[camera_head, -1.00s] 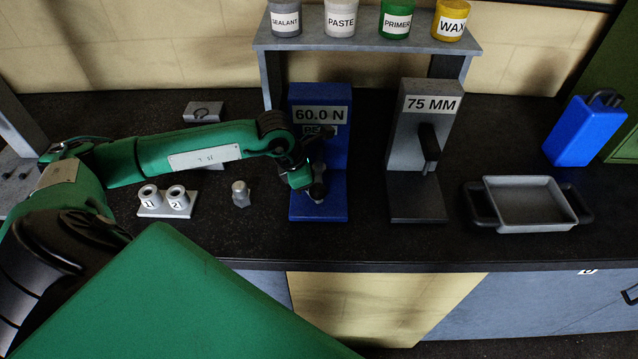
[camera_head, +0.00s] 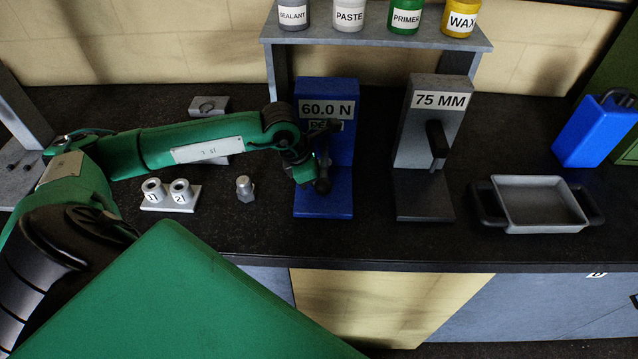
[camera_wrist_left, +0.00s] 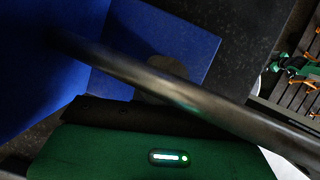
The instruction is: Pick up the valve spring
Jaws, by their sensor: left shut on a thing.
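I cannot clearly make out a valve spring in either view. My left gripper (camera_head: 312,172) is at the front of the blue stand (camera_head: 328,93) labelled 60.0 N, above its base. It is shut on what looks like the stand's dark lever (camera_head: 323,184); the arm hides part of the contact. In the left wrist view a dark metal bar (camera_wrist_left: 190,92) crosses the picture diagonally, close to the camera. Behind it a round grey disc (camera_wrist_left: 165,72) sits on the blue base (camera_wrist_left: 140,40). My right gripper is not in view.
Left of the stand are a small metal piece (camera_head: 245,190) and a holder (camera_head: 170,207) with cups marked 1 and 2. Right are a grey 75 MM stand (camera_head: 424,206), a grey tray (camera_head: 545,228) and a blue container (camera_head: 592,135). A shelf (camera_head: 375,40) with jars stands behind.

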